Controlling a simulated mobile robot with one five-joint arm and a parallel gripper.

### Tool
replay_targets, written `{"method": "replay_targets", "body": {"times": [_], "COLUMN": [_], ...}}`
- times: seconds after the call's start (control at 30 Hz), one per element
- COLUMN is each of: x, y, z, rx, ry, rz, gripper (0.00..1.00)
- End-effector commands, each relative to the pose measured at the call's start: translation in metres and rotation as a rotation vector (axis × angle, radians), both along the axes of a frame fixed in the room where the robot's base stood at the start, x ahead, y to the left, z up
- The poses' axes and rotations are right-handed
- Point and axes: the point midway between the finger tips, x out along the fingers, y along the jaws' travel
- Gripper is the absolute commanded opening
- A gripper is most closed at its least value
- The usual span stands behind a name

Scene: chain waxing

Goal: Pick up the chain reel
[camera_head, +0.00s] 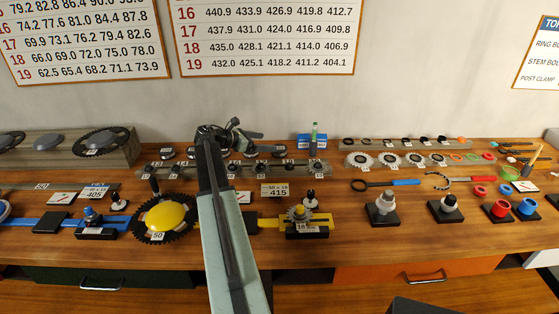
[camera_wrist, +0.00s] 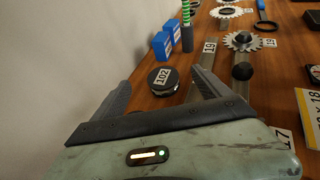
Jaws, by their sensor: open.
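A round black reel (camera_wrist: 162,82) with a white label reading 102 lies flat on the wooden bench in the wrist view. It looks like the chain reel. My gripper (camera_wrist: 159,92) is open, one finger on each side of the reel in the picture, and no contact shows. In the head view my gripper (camera_head: 252,135) is over the back of the bench, near the wall. A dark round piece (camera_head: 279,153) to its right, near the blue boxes, seems to be the same reel. Other dark round pieces (camera_head: 167,153) lie to the left of my arm.
A large yellow-centred chainring (camera_head: 166,219) stands nearer the bench's front. The wall is close on the left in the wrist view.

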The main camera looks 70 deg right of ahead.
Motion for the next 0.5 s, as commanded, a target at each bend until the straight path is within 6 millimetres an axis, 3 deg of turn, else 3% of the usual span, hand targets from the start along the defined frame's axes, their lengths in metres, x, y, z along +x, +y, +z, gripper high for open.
{"method": "replay_targets", "body": {"times": [0.03,0.1,0.33,0.5], "x": [0.0,0.0,-0.001,-0.013], "y": [0.0,0.0,-0.002,-0.016], "z": [-0.017,-0.025,-0.027,-0.037], "rx": [0.0,0.0,0.0,0.0], "ry": [0.0,0.0,0.0,0.0], "rz": [0.0,0.0,-0.001,-0.001], "gripper": [0.87,0.87,0.87,0.87]}}
